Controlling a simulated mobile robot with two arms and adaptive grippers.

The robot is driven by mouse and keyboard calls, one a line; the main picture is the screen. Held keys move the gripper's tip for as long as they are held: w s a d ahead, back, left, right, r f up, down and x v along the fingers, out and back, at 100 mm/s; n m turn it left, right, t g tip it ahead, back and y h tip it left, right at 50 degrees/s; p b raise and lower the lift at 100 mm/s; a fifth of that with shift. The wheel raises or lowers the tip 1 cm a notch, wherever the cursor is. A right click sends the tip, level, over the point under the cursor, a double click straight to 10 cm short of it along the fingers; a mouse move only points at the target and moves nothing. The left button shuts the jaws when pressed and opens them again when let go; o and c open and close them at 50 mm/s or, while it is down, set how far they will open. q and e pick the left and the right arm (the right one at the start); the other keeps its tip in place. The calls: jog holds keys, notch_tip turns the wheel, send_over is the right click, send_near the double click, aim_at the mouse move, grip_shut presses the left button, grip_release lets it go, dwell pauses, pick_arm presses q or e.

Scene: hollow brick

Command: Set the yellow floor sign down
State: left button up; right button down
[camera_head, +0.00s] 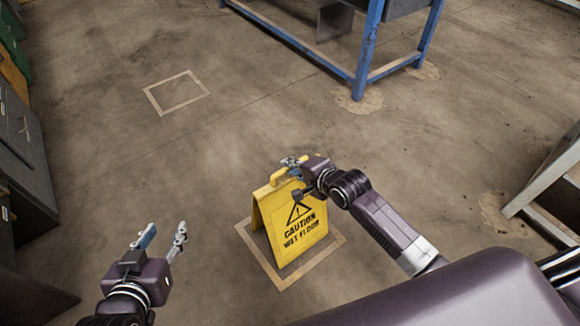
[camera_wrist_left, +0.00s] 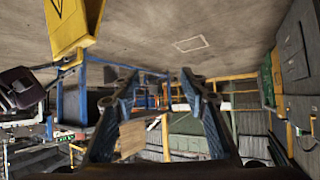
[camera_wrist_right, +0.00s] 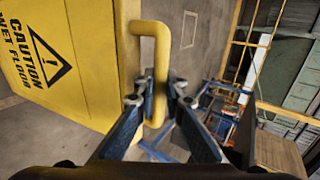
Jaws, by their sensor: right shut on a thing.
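The yellow floor sign (camera_head: 285,229) stands upright, its panels spread, within a tan square outline (camera_head: 333,243) on the floor in the head view. Its front reads "CAUTION WET FLOOR". My right gripper (camera_head: 294,172) is at the sign's top and shut on its handle; in the right wrist view the fingers (camera_wrist_right: 158,98) close around the yellow handle (camera_wrist_right: 160,60). Whether the sign's lower edge touches the floor is hard to tell. My left gripper (camera_head: 163,238) is open and empty, left of the sign. The sign also shows in the left wrist view (camera_wrist_left: 75,25).
A second, empty tan square (camera_head: 177,92) is marked on the floor further back left. A blue-legged bench (camera_head: 368,50) stands at the back. Dark cabinets (camera_head: 20,140) line the left edge, and a table frame (camera_head: 545,180) is at the right. The floor between is clear.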

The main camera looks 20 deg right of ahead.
jog(key=c, duration=2)
grip_release()
jog(key=shift+f, duration=0.1)
